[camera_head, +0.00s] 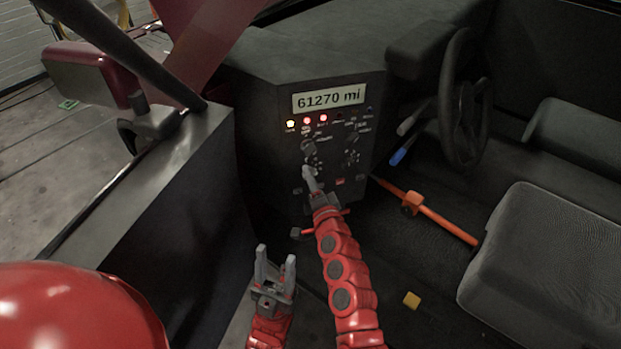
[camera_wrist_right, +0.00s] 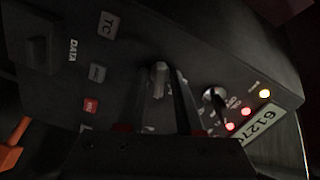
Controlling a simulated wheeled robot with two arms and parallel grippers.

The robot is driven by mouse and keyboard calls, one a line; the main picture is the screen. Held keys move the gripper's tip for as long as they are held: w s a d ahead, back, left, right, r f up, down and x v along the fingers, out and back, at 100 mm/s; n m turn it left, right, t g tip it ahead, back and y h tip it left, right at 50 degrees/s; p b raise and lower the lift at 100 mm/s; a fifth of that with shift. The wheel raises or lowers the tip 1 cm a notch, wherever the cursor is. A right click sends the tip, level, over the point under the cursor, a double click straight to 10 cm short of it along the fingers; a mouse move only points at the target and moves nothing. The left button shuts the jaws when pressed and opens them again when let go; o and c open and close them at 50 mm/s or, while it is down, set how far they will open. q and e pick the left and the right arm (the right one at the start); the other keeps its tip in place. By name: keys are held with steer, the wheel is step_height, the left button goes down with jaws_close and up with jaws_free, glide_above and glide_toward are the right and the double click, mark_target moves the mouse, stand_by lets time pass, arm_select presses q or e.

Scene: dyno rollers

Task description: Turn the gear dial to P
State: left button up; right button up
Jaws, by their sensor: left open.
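The dark dash panel (camera_head: 335,115) carries dials, small lights and a display reading 61270 mi. An upper dial (camera_head: 308,145) sits under the lights; its printed letters are too small to read. My right gripper (camera_head: 309,172) reaches up to the panel below that dial. In the right wrist view its two fingers (camera_wrist_right: 165,85) stand on either side of a grey knob (camera_wrist_right: 159,78). I cannot tell whether they press on it. Another knob (camera_wrist_right: 213,97) sits nearer the display. My left gripper (camera_head: 274,266) is open and empty, low and apart from the panel.
A steering wheel (camera_head: 463,98) and a grey seat (camera_head: 545,265) are at the right. A yellow block (camera_head: 411,300) lies on the floor. A dark door sill (camera_head: 165,190) borders the left.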

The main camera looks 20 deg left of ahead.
jaws_close()
steer(key=shift+f+n, duration=0.1)
steer(key=shift+n, duration=0.3)
steer(key=shift+f+n+b, duration=0.1)
steer(key=shift+n+b, duration=3.35)
steer(key=shift+n, duration=3.05)
steer(key=shift+o, duration=1.3)
jaws_free()
